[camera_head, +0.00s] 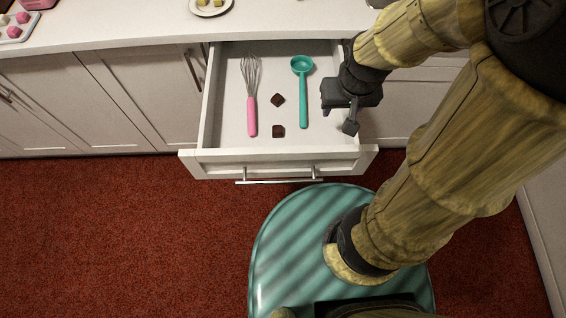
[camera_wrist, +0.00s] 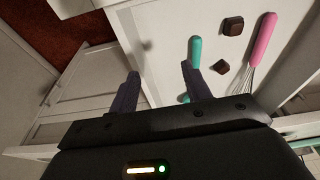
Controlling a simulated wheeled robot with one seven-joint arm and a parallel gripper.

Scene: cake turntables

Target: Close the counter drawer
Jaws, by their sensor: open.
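The counter drawer (camera_head: 278,162) is pulled out, its white front standing over the red floor with a metal bar handle (camera_head: 280,181) on it. Inside lie a whisk with a pink handle (camera_head: 251,117), a teal ladle (camera_head: 303,95) and two small dark brown pieces, one of them here (camera_head: 278,131). My gripper (camera_head: 338,117) is open and empty, at the drawer's right side wall, behind the front panel. In the wrist view its two fingers (camera_wrist: 160,72) point toward the drawer's side, with the teal handle (camera_wrist: 195,52) beyond one finger. I cannot tell whether they touch the drawer.
The white countertop (camera_head: 120,27) runs above the drawer, with a plate (camera_head: 211,8) of small yellow pieces and a tray (camera_head: 18,30) of pink items. Closed cabinets (camera_head: 150,90) flank the drawer. Red floor (camera_head: 120,230) is clear in front, left of my base.

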